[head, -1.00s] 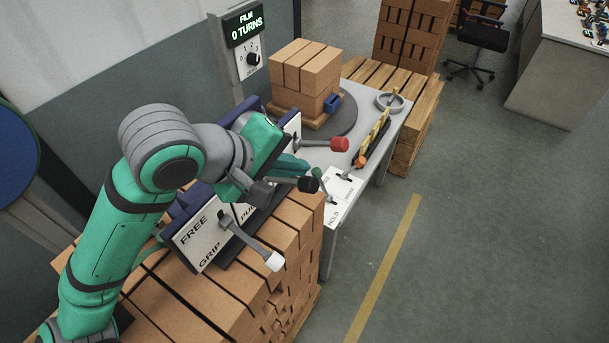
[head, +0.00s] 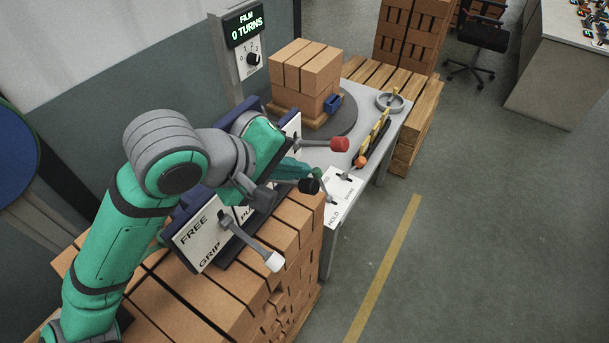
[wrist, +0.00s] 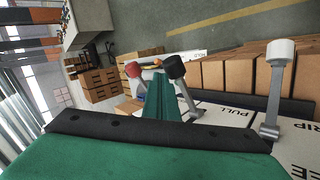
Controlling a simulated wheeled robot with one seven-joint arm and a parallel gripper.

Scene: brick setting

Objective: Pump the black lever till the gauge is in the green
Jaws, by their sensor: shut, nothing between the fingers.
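The black lever (head: 309,186) sticks out from a panel lettered "PU…", with its round black knob at the end. Its knob also shows in the wrist view (wrist: 174,66), just beyond my green fingers. My gripper (head: 298,169) is shut and empty, close beside the black lever's knob on the far side; its closed fingers also show in the wrist view (wrist: 163,97). I cannot tell whether they touch the lever. No gauge can be made out; my arm covers much of the panel.
A white-knobbed lever (head: 274,262) on the FREE/GRIP panel (head: 199,238) stands nearer. A red-knobbed lever (head: 339,144) stands beyond. An orange-knobbed lever (head: 360,161) is on the grey table (head: 397,122). Stacked bricks (head: 230,303) lie below the panels. Open floor lies right.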

